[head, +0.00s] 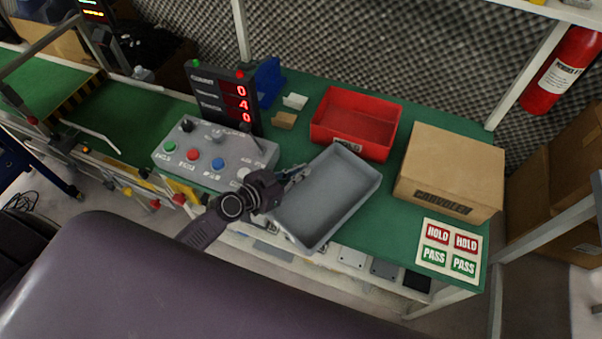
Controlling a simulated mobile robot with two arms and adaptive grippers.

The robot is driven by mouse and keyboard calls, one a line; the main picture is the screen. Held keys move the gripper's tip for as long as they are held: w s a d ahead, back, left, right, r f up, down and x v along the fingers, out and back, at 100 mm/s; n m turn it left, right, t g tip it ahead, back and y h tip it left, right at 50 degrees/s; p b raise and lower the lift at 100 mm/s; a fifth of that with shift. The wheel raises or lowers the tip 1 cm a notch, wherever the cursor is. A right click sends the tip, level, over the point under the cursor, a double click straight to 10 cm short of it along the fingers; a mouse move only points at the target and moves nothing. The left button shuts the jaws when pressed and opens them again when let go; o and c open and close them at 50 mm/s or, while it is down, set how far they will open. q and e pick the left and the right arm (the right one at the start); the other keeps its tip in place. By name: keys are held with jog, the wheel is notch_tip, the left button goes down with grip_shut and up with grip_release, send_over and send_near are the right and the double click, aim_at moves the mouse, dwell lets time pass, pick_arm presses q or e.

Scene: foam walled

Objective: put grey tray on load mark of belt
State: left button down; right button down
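The grey tray (325,197) is empty and sits askew at the middle of the green bench, its near end reaching out past the front edge. My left gripper (293,178) is at the tray's left rim and appears closed on it; the fingertips are partly hidden by the rim. I cannot tell whether the tray touches the bench. The green belt (125,118) runs off at the left, beyond the control box. I cannot make out a clear load mark on it. My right gripper is not in view.
A control box (215,155) with coloured buttons and a display (225,98) stand between tray and belt. A red bin (355,122) is behind the tray; a cardboard box (450,170) and a HOLD/PASS card (450,250) are right. A yellow-black striped strip (75,97) crosses the belt.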

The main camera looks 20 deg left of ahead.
pick_arm(q)
jog(key=shift+r, duration=0.15)
jog(key=c, duration=2.6)
grip_release()
jog(key=shift+f, duration=0.2)
jog(key=o, duration=0.4)
jog(key=shift+o, duration=0.2)
